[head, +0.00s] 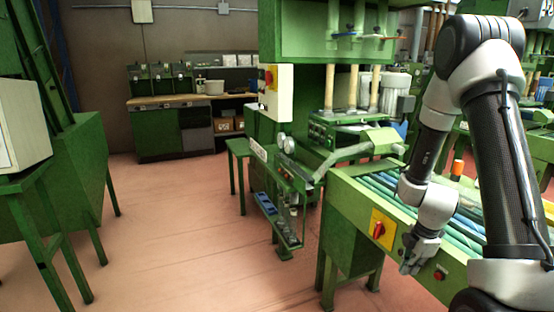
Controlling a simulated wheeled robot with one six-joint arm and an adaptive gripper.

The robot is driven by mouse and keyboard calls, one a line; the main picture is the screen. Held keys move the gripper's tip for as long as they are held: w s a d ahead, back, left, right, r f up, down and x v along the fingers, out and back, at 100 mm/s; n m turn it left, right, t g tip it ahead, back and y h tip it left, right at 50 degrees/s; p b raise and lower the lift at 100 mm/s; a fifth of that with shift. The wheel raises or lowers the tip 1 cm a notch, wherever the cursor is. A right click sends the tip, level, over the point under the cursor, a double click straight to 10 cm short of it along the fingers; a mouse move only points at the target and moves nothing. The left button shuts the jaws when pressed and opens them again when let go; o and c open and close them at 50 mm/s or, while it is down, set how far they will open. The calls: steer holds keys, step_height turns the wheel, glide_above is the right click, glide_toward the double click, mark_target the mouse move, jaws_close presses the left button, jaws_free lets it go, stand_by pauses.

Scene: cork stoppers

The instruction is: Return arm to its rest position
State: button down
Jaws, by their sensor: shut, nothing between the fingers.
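My gripper (411,268) is at the lower right of the head view, at the end of my grey and black arm. It points downward beside the front panel of a green conveyor machine (345,196). Its fingers are small in the picture and look closed, with nothing seen between them. My arm rises from the lower right corner, bends at the top right and comes down to the gripper. The gripper is close to a red-and-yellow switch (382,229) and a red button (440,273). I cannot tell whether it touches the panel.
A tall green press (325,30) stands behind the conveyor. A green machine with legs (75,160) stands at the left. A workbench (170,130) is by the back wall. The reddish floor (190,240) between them is clear.

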steer(key=s+a+r+m+t, duration=0.1)
steer(key=s+r+m, duration=0.5)
steer(key=r, duration=0.5)
steer(key=s+a+r+m+t, duration=0.1)
steer(key=s+a+r+m, duration=0.1)
steer(key=s+r+m, duration=0.4)
steer(key=s+a+r+m+t, duration=0.1)
steer(key=s+r+m, duration=0.5)
steer(key=r, duration=1)
steer(key=shift+s+a+r+t+h, duration=0.3)
steer(key=shift+s+a+r+h, duration=0.15)
steer(key=shift+a, duration=0.25)
steer(key=shift+d, duration=0.15)
